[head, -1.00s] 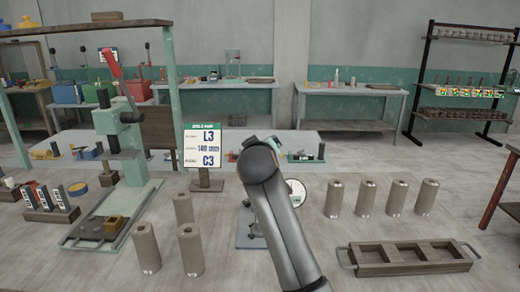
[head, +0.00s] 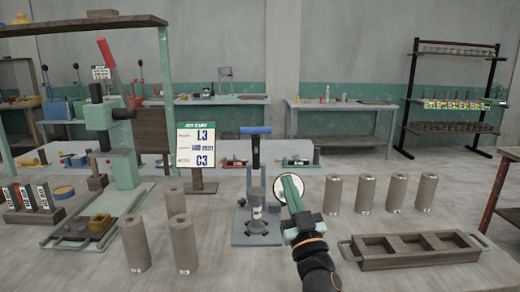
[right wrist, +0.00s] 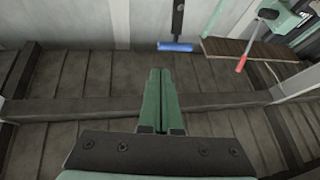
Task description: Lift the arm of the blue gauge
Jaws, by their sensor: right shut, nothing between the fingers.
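The blue gauge stands on a grey base plate (head: 257,235) at the middle of the table. Its dark arm (head: 255,152) stands upright above the post, with a blue crossbar handle (head: 255,131) on top. A round white dial (head: 281,186) is beside the post, partly hidden by my right gripper's fingers. My right gripper (head: 291,181) is shut and empty, just right of the gauge and below its handle. The right wrist view shows the closed green fingers (right wrist: 160,75) and the blue handle (right wrist: 175,47) beyond them, apart from them. My left gripper is not in view.
A green press (head: 120,130) with a red lever stands at the left. Grey cylinders (head: 181,242) stand on both sides. A wooden tray (head: 418,262) lies at the right front.

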